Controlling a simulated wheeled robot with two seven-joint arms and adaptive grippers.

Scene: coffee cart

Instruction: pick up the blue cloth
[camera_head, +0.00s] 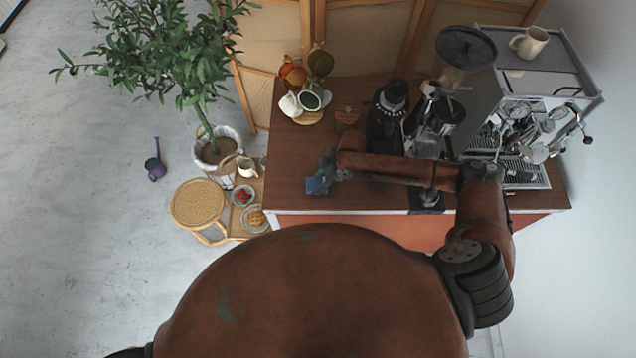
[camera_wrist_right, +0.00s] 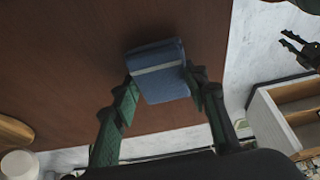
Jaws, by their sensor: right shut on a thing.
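The blue cloth (camera_head: 316,186) is folded and shows at the front left part of the wooden counter top in the head view. In the right wrist view the cloth (camera_wrist_right: 160,72) has a pale stripe across it and sits between the fingertips. My right gripper (camera_head: 328,176) reaches it from the right; in the wrist view its green fingers (camera_wrist_right: 160,90) are shut on the cloth's sides. I cannot tell whether the cloth is clear of the counter. My left gripper (camera_wrist_right: 292,46) shows at the right of the wrist view, its dark fingers apart and empty.
The wooden counter (camera_head: 300,160) has bare room around the cloth. Cups on a round board (camera_head: 306,118) stand at its back left. A coffee grinder (camera_head: 388,112) and an espresso machine (camera_head: 510,150) stand to the right. A rattan stool (camera_head: 197,202) and potted plant (camera_head: 215,148) are left of it.

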